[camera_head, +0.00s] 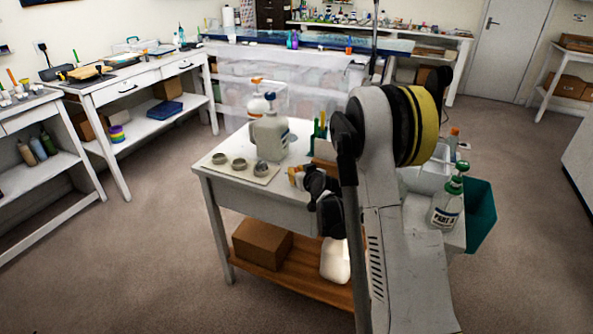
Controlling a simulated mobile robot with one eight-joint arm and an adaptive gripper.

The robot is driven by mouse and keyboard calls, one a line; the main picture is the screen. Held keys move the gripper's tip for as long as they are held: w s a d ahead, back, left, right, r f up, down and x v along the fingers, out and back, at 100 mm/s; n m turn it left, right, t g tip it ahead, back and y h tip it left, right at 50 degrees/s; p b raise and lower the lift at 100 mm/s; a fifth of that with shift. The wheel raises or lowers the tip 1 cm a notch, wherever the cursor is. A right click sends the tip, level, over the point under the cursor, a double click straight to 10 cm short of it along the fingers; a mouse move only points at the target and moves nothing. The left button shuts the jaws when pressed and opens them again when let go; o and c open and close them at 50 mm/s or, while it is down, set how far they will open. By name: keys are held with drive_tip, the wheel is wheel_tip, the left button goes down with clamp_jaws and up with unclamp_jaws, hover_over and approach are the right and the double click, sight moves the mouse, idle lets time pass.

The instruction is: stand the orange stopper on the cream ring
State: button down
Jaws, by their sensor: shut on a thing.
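My gripper (308,179) is the dark end of my arm, at the right front of the white table. It is shut on a small orange piece that I take to be the orange stopper (294,177), which sticks out to its left. Its lower part and the fingertips are too small to make out. Several small round pieces lie on a pale mat left of the gripper: a left one (219,159), a middle one (239,164) and a right one (261,169). I cannot tell which of them is the cream ring. The stopper is to the right of them, apart.
The pale mat (226,172) lies on the white table (255,200). A large white bottle (269,138) stands behind the mat, with an orange-capped one (257,100) behind it. Green upright pieces (320,128) stand near my arm. A green-capped bottle (446,205) stands at right.

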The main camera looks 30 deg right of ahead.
drive_tip(key=c, duration=1.4)
unclamp_jaws()
drive_tip(key=shift+s, duration=0.1)
drive_tip(key=s+r+p, duration=0.1)
drive_tip(key=s+r, duration=0.2)
drive_tip(key=s+a+r+p, duration=0.1)
drive_tip(key=s+r, duration=0.2)
drive_tip(key=s, duration=0.1)
drive_tip(key=s+r+p, duration=0.1)
drive_tip(key=s+r, duration=0.2)
drive_tip(key=shift+s+a+r+p, duration=0.2)
drive_tip(key=shift+s+r+p, duration=0.1)
drive_tip(key=shift+s, duration=0.1)
